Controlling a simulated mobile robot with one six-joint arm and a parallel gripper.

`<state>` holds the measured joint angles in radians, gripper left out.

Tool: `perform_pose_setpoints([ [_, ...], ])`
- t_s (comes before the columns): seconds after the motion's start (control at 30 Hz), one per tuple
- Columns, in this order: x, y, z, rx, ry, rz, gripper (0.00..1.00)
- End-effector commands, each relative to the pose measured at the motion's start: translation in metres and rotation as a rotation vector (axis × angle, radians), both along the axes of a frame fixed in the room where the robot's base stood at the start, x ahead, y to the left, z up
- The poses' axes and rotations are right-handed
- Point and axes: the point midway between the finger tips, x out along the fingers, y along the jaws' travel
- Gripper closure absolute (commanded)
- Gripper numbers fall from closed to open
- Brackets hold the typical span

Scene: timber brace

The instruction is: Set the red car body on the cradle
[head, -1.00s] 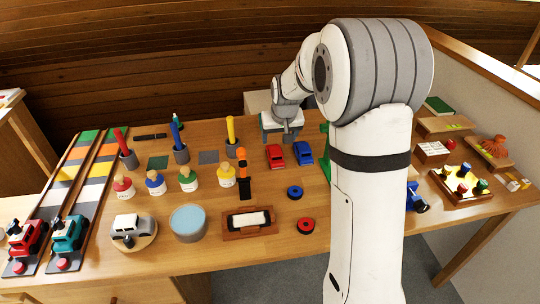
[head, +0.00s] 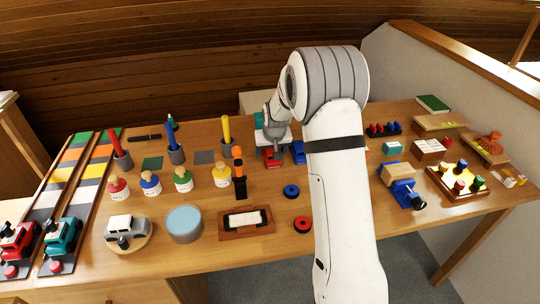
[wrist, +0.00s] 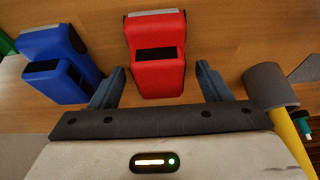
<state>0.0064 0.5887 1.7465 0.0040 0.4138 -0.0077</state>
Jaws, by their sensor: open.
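The red car body (head: 272,159) stands on the table beside the blue car body (head: 298,152). In the wrist view the red car body (wrist: 157,58) lies between the two fingers of my open gripper (wrist: 160,86), with space at both sides. In the head view my gripper (head: 270,147) is at the red car body, partly covering it.
The blue car body (wrist: 62,55) is close outside the left finger in the wrist view. A grey cup (wrist: 268,84) with a yellow handle is close to the right finger. An orange and black upright tool (head: 239,175) and blue and red rings (head: 291,191) stand nearby.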

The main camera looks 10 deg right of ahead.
Motion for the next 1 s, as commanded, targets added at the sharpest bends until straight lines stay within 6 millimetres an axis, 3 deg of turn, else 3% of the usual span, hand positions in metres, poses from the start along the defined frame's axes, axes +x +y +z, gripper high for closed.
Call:
perform_pose_setpoints([
  [0.1, -0.0001, 0.0003, 0.0004, 0.000, 0.000, 0.000, 0.30],
  [0.7, -0.0002, 0.0010, 0.0006, 0.001, 0.000, 0.001, 0.79],
  [1.0, 0.0004, 0.0013, 0.0080, 0.000, -0.003, 0.002, 0.79],
])
